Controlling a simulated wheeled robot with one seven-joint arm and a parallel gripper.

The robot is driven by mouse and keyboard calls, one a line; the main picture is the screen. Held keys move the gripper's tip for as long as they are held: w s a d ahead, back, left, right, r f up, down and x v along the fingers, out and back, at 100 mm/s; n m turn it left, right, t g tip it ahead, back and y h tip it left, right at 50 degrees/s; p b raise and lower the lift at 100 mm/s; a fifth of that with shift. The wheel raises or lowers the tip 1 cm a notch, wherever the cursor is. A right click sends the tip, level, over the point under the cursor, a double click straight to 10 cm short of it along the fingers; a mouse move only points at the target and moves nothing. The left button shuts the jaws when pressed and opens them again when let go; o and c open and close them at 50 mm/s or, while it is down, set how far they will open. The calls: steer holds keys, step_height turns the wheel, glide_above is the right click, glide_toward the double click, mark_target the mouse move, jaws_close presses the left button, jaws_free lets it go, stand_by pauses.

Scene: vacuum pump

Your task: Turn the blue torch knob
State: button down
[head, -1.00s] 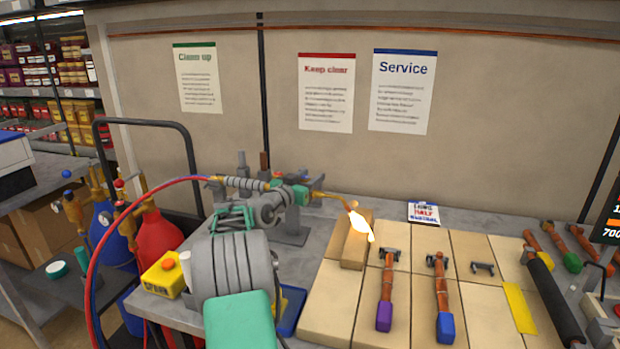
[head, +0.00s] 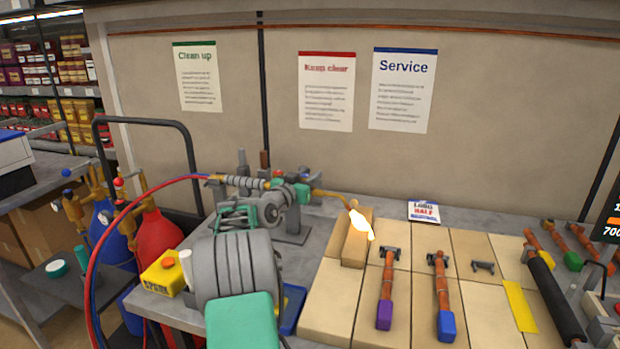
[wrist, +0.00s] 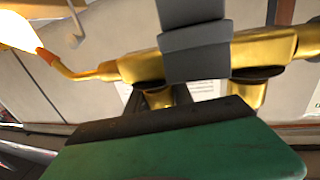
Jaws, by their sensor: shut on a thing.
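The lit brass torch (head: 322,191) lies across a grey stand (head: 292,232) on the bench, its flame (head: 361,224) pointing right and down at a tan block. In the wrist view, which looks upside down, the brass torch body (wrist: 262,46) crosses the picture with two short valve stems under it. My gripper (head: 292,192) is at the torch's valves. Dark fingers flank the left stem in the wrist view (wrist: 155,98), and the gripper is shut on the knob there. The green gripper body hides the knobs, so I cannot see the blue colour.
Firebricks (head: 328,300) hold several pipe pieces right of my arm. A yellow box (head: 163,276) stands left of it. A red hose (head: 103,235) loops from the torch to the cylinders.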

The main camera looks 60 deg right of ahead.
steer(key=n+t+y+b, duration=0.1)
steer(key=n+t+y, duration=0.2)
steer(key=t, duration=0.3)
steer(key=w+a+n+t+y+b, duration=0.1)
steer(key=n+t+y, duration=0.3)
steer(key=n+t, duration=0.1)
steer(key=w+n+t+y+b, duration=0.1)
steer(key=n+t+y+b, duration=0.1)
steer(key=n+t, duration=0.3)
steer(key=shift+w+a+r+n+t+y, duration=0.1)
steer(key=shift+w+r+n+t+y, duration=0.1)
steer(key=shift+t+y, duration=0.2)
steer(key=shift+w+a+r+n+t+y, duration=0.1)
steer(key=shift+n+t+y, duration=0.1)
steer(key=shift+t+y, duration=0.15)
steer(key=y+p, duration=0.1)
steer(key=n+t+y+p, duration=0.1)
steer(key=shift+a+f+p, duration=0.1)
steer(key=shift+a+p, duration=0.1)
steer(key=shift+p, duration=0.15)
steer(key=shift+w+a+f+n+y+p, duration=0.1)
steer(key=shift+a+n+y+p, duration=0.05)
steer(key=shift+n+y+p, duration=0.45)
steer(key=shift+f, duration=0.1)
